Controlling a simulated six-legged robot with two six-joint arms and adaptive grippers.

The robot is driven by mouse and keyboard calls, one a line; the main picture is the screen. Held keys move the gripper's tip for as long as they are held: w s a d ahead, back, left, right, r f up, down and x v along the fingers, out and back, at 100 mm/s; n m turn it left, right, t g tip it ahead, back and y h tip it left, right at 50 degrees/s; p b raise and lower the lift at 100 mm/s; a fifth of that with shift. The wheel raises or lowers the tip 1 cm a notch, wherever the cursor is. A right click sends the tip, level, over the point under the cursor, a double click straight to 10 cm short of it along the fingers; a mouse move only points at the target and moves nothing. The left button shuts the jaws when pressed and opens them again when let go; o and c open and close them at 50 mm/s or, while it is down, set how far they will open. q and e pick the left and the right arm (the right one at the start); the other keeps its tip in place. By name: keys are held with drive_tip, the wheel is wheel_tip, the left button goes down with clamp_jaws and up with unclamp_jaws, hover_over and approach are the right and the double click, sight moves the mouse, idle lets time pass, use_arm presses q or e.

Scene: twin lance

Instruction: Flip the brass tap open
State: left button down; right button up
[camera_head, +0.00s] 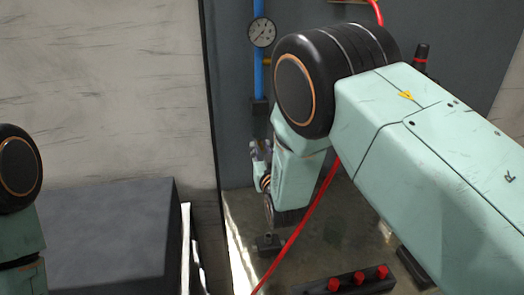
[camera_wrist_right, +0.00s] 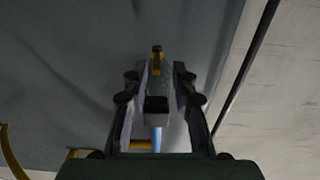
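A small brass piece with a dark end (camera_wrist_right: 157,60), which looks like the tap, shows in the right wrist view, in line with a dark block (camera_wrist_right: 156,110) on a blue pipe (camera_wrist_right: 156,141). My right gripper (camera_wrist_right: 160,70) is open, one finger on each side of that line. I cannot tell whether a finger touches the brass. In the head view the right gripper (camera_head: 261,147) is small and partly hidden by my wrist, just below the dark fitting (camera_head: 258,106) of the blue pipe (camera_head: 258,72). The brass piece cannot be made out there. My left gripper is out of view.
A round gauge (camera_head: 262,32) sits on the pipe. A red hose (camera_head: 300,225) crosses in front of the panel. A bar with red knobs (camera_head: 359,279) lies at the bottom. A dark grey box (camera_head: 100,235) stands left. Yellow parts (camera_wrist_right: 12,150) show at left in the wrist view.

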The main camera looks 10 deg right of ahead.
drive_tip(key=shift+d, duration=0.1)
drive_tip(key=shift+c, duration=0.7)
drive_tip(key=shift+w+d+f, duration=0.25)
drive_tip(key=shift+w+f, duration=0.15)
drive_tip(key=shift+w, duration=0.05)
clamp_jaws()
drive_tip(key=shift+a+r, duration=0.1)
drive_tip(key=shift+a, duration=0.1)
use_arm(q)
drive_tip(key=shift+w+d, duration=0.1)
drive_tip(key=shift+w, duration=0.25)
use_arm(e)
drive_tip(key=shift+d, duration=0.15)
